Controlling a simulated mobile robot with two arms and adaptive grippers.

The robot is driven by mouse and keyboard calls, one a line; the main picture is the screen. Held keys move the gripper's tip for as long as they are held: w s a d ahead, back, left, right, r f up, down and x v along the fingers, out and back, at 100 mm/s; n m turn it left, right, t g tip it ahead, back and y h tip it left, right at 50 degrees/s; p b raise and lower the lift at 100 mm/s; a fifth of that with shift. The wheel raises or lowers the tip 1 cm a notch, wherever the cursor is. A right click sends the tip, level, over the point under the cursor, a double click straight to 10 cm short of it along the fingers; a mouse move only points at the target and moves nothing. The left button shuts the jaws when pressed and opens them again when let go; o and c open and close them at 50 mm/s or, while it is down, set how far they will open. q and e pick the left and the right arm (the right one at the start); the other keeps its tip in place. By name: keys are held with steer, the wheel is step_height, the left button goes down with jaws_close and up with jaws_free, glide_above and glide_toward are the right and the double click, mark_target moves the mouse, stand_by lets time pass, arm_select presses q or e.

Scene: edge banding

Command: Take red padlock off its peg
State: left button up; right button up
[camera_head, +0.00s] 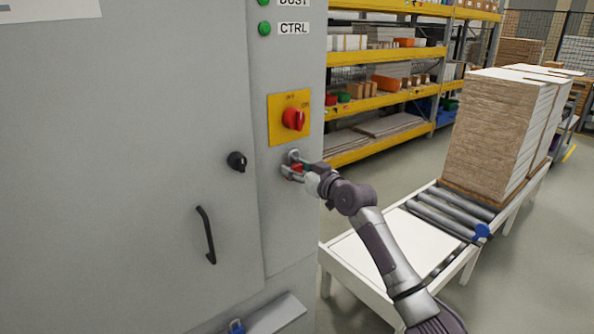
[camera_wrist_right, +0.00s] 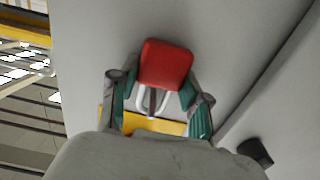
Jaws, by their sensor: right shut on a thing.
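The red padlock (camera_head: 297,168) is at the grey cabinet's narrow front panel, just below the yellow plate with the red rotary switch (camera_head: 293,119). My right gripper (camera_head: 294,170) reaches in from the right and is shut on it. In the right wrist view the padlock's red body (camera_wrist_right: 166,64) sits between the green-padded fingers (camera_wrist_right: 160,100), with its pale shackle toward the palm. A small metal fitting (camera_head: 293,155) shows just above the padlock; whether the shackle is still around a peg cannot be told. My left gripper is not in view.
The cabinet door has a black knob (camera_head: 237,161) and a black handle (camera_head: 206,235). A blue object (camera_head: 237,327) is on a ledge (camera_head: 272,315) low on the cabinet. A roller conveyor (camera_head: 450,213) with stacked boards (camera_head: 493,135) stands right. Yellow shelving (camera_head: 385,100) is behind.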

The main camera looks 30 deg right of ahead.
mark_target(297, 168)
steer(key=shift+r, duration=0.3)
steer(key=shift+s+d+p, duration=0.1)
steer(key=shift+s+p, duration=0.4)
steer(key=shift+s, duration=1)
steer(key=s, duration=0.6)
steer(key=shift+d+p, duration=0.25)
steer(key=shift+p, duration=0.1)
steer(key=shift+f, duration=0.1)
steer(key=s+a+f+y, duration=0.1)
steer(key=s+a+f, duration=0.3)
steer(key=a+f, duration=0.3)
steer(key=s+a+f+y, duration=0.1)
steer(key=s+a+f, duration=0.3)
steer(key=a+f, duration=0.3)
steer(key=s+a+h, duration=0.1)
steer(key=s+a, duration=0.4)
steer(key=s, duration=0.2)
steer(key=s+a+r+h, duration=0.1)
steer(key=s+a+h, duration=0.1)
steer(key=s+a, duration=0.3)
steer(key=s+b, duration=0.1)
steer(key=s, duration=0.2)
steer(key=shift+s+a+m, duration=0.2)
steer(key=shift+a+m, duration=0.05)
steer(key=shift+m, duration=0.15)
